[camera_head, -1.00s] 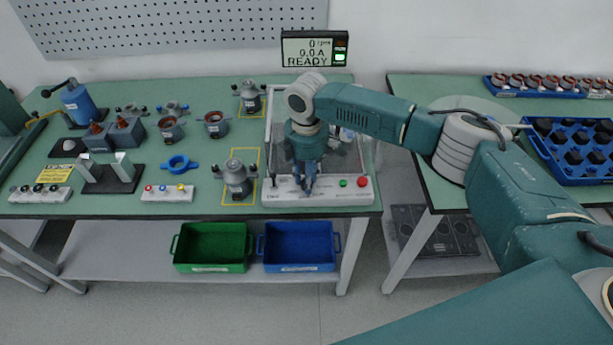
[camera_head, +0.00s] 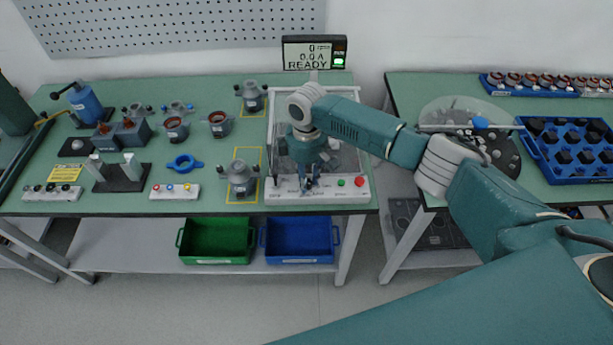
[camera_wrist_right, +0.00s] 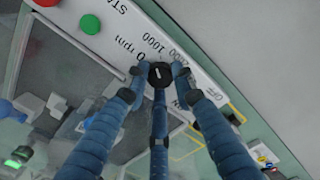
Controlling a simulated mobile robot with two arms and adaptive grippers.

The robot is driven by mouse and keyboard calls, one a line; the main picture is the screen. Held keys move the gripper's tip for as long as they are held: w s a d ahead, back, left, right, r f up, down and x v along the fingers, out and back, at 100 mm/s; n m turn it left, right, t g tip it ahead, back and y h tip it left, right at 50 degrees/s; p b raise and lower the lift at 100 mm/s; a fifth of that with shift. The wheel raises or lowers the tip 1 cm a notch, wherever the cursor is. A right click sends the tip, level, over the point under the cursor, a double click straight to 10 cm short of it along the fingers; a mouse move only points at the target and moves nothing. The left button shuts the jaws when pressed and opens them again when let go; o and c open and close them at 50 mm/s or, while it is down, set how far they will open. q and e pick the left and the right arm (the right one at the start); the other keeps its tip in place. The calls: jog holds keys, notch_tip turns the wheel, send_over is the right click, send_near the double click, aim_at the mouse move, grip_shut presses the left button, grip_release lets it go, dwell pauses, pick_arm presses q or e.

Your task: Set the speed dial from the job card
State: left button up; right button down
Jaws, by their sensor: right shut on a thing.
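The speed dial (camera_wrist_right: 160,74) is a small black knob with a short white mark, on a white panel in the right wrist view. Printed rpm figures, including 1000, and the word OFF stand around it. My right gripper (camera_wrist_right: 158,82) is shut on the dial, its blue fingers around the knob. In the head view the same gripper (camera_head: 308,188) reaches down to the front panel of the test station (camera_head: 335,192), and its fingers hide the dial there. The display (camera_head: 314,53) reads 0 rpm, 0.0 A, READY. I cannot make out a job card's text. My left gripper is out of view.
Green (camera_head: 342,182) and red (camera_head: 360,181) buttons sit right of the gripper on the panel. A grey stator housing (camera_head: 241,180) stands close on the left. Green (camera_head: 216,241) and blue (camera_head: 300,242) bins sit on the lower shelf.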

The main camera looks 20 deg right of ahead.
jog(key=c, duration=1.4)
grip_release()
jog(key=shift+d, duration=0.1)
jog(key=shift+c, duration=0.2)
